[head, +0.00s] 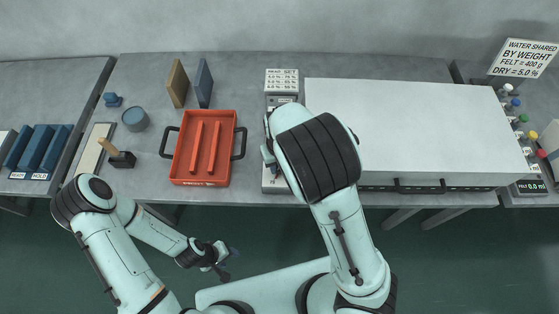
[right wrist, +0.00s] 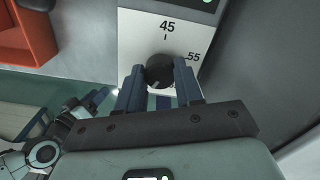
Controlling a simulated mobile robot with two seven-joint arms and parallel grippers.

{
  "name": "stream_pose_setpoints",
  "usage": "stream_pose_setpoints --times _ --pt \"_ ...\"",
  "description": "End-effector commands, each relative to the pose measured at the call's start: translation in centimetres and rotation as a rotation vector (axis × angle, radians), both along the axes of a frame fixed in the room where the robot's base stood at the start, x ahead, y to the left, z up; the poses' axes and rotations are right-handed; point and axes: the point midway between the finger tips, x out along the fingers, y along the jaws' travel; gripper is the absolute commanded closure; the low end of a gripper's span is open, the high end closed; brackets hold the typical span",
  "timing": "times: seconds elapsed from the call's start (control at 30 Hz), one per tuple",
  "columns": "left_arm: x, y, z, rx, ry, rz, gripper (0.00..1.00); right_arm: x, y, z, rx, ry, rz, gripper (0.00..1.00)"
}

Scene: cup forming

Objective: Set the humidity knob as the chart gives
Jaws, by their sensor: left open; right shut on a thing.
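The black humidity knob (right wrist: 158,70) sits on a pale dial panel (right wrist: 133,36) in the right wrist view. The marks 45 and 55 are readable; lower marks are hidden behind my fingers. I cannot read the knob's setting surely. My right gripper (right wrist: 159,82) is shut on the knob, a blue finger on each side. In the head view my right arm covers most of the control box (head: 270,182). The chart (head: 282,80) stands at the back of that box; its rows are too small to read surely. My left gripper (head: 223,256) is open and empty, in front of the table.
A red tray (head: 178,168) with two red bars stands left of the control box. A large white-topped unit (head: 430,125) stands to its right. A blue round pot (head: 135,119), two upright boards (head: 178,83) and a water sign (head: 525,57) are also around.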

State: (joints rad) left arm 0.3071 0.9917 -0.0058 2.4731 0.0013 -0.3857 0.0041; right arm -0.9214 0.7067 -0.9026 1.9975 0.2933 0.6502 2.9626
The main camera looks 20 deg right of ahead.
Motion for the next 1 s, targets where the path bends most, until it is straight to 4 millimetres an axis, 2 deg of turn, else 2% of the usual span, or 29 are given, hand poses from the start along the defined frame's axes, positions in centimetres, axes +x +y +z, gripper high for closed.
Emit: stream_pose_setpoints --times 0.03,0.23,0.8,0.83,0.9,1.0 --pt "0.58 0.0 0.47 0.0 -0.007 0.0 0.47 0.48 -0.04 0.46 -0.001 -0.011 -0.024 0.95" --pt "1.24 0.0 0.96 0.001 -0.014 0.001 0.47 0.44 -0.05 0.36 0.001 -0.011 -0.096 0.95" --pt "1.41 -0.01 1.09 0.0 -0.016 0.0 0.47 0.32 0.0 0.19 0.003 -0.01 -0.129 0.95" --pt "1.41 -0.01 1.09 0.0 -0.016 0.0 0.47 0.32 0.0 0.19 0.003 -0.01 -0.129 0.61" --pt "1.41 0.0 1.09 0.0 -0.016 0.0 0.47 0.29 0.01 0.17 0.003 -0.009 -0.128 0.39" --pt "1.4 0.0 1.08 0.0 -0.016 0.0 0.47 0.21 0.01 0.12 0.001 -0.007 -0.128 0.39"
